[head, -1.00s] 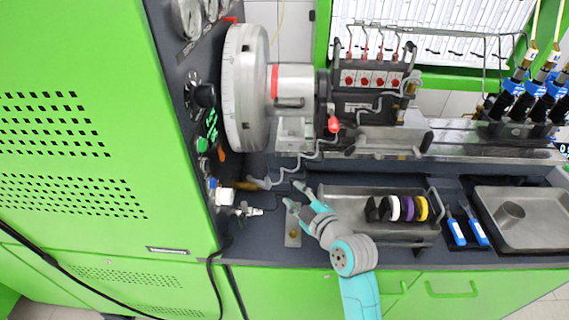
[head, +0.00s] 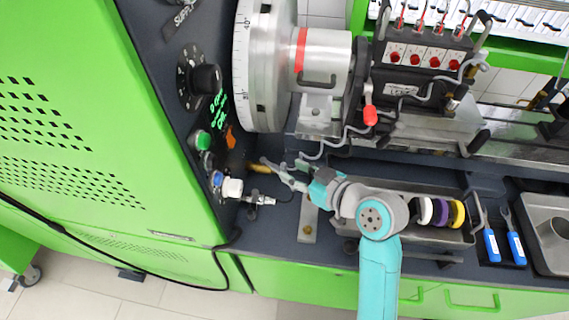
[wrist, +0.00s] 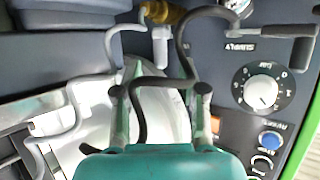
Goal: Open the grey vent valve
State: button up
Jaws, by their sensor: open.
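The grey vent valve appears as a grey lever on a brass-coloured fitting (head: 259,168), low on the panel beside the large grey wheel. In the wrist view, a short grey lever (wrist: 160,46) hangs by the brass fitting (wrist: 176,15) at the top centre. My gripper (head: 286,170) is open, just right of the fitting in the head view. Its fingers reach towards the lever and partly overlap it there; I cannot tell whether they touch. In the wrist view my gripper (wrist: 158,86) sits below the lever, with the lever roughly between its sides.
A white knob (head: 232,188) and a silver fitting (head: 262,200) lie just below. A green button (head: 202,141) and a black dial (head: 206,79) are on the panel. A tray of coloured rings (head: 440,212) is to the right. Thin grey pipes run above my gripper.

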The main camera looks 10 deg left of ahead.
aim_at(283, 167)
jog(key=shift+x, duration=2.4)
